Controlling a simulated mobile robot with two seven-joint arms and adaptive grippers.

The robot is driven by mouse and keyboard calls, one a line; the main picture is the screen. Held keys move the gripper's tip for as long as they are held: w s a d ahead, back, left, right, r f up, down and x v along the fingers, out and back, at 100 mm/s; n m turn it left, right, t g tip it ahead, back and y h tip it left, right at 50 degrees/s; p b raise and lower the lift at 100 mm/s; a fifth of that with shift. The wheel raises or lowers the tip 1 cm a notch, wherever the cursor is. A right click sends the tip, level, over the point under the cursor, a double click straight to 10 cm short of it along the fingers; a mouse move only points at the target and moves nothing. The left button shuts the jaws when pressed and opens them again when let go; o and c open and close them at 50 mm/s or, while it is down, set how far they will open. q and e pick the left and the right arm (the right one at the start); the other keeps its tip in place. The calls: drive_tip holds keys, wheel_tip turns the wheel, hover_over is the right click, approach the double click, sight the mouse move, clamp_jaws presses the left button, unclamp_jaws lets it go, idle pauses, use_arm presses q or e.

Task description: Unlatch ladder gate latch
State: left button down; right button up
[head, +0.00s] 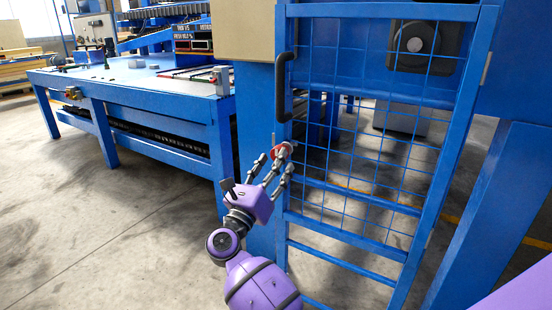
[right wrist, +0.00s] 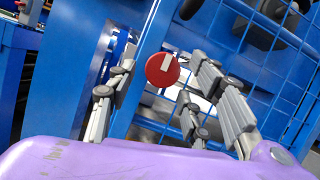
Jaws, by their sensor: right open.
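The latch shows as a red round knob (right wrist: 162,70) with a pale bar across its face in the right wrist view. In the head view the red knob (head: 275,153) is small and partly hidden by my fingers. It sits at the left edge of the blue mesh gate (head: 365,190), below the black pull handle (head: 282,88). My right gripper (head: 272,166) is open, with its fingers pointing at the knob. In the right wrist view the knob appears in the gap between the spread fingers; I cannot tell whether they touch it. My left gripper is not in view.
A blue post (head: 256,120) stands left of the gate, with a beige box (head: 243,30) at its top. A blue machine table (head: 140,85) stands at the left. A slanted blue beam (head: 495,215) is at the right. The concrete floor (head: 110,210) at left front is clear.

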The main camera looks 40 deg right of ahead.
sight(280, 147)
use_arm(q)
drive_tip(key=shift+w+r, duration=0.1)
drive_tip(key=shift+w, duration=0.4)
use_arm(e)
drive_tip(key=x, duration=0.2)
drive_tip(key=shift+w+d, duration=0.15)
drive_tip(key=shift+d, duration=0.1)
drive_tip(key=c, duration=1.1)
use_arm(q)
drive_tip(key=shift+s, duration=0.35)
use_arm(e)
drive_tip(key=shift+r, duration=0.1)
